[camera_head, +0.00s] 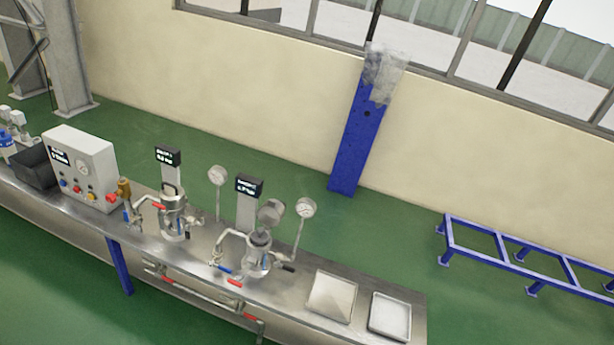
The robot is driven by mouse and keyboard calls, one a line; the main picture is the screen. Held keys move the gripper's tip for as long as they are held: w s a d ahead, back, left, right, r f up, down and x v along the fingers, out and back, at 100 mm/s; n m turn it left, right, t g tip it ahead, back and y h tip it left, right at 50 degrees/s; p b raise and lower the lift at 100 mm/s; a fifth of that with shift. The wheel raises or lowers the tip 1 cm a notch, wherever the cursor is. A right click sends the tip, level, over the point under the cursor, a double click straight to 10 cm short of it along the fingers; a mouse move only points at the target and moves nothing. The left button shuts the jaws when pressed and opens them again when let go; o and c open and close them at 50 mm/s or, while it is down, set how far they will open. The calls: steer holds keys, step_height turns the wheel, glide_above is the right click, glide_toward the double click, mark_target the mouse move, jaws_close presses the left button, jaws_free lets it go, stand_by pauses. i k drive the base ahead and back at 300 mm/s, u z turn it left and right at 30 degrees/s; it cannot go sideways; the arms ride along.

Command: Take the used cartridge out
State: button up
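Two metal vessels stand on a long steel bench, seen from above at a distance. The right vessel (257,262) has a round disc (271,212) standing above it, which looks like its raised lid. A small grey piece shows at its mouth; I cannot tell whether it is a cartridge. The left vessel (173,222) has a handle-like loop on top and looks closed. No cartridge can be made out for certain. My gripper is not in the picture, so its state does not show.
The bench (285,297) carries a control box (85,168), a dark bin (36,168), upright gauges (305,208), display posts, pipes with red and blue handles, and two shallow trays (331,297) (389,316) at its right end. A blue frame (520,254) stands on the green floor, right.

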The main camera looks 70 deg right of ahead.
mark_target(259, 239)
steer(key=z, duration=1.4)
steer(key=i, duration=1.05)
